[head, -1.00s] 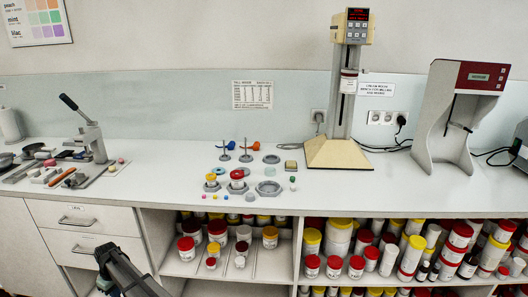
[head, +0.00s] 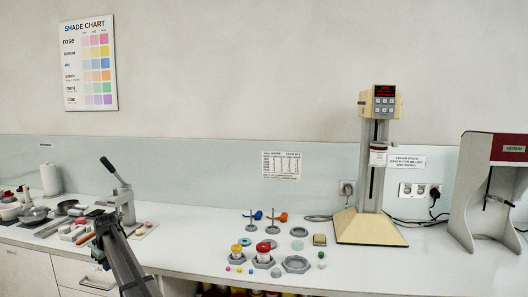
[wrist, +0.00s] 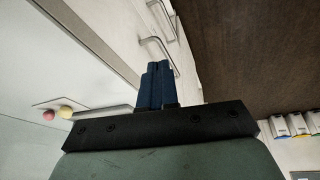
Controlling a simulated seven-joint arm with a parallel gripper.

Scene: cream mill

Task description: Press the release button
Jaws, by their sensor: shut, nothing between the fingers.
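A cream mixing machine (head: 368,225) stands upright on the counter at right of centre in the head view. Its top box (head: 380,101) has a red lit display and several small grey buttons; their labels are too small to read, so I cannot tell which is the release button. My gripper (wrist: 157,68) has its blue fingers together and empty in the wrist view, by the counter's front edge and drawer handles. In the head view my dark arm rises at lower left, far left of the machine, and nothing touches the buttons.
A lever press (head: 122,200) stands on the counter behind my arm. Small jars, rings and coloured balls lie around a grey hexagonal dish (head: 296,264) at centre. A grey stand with a red top (head: 508,149) is at far right. Counter between machine and stand is mostly clear.

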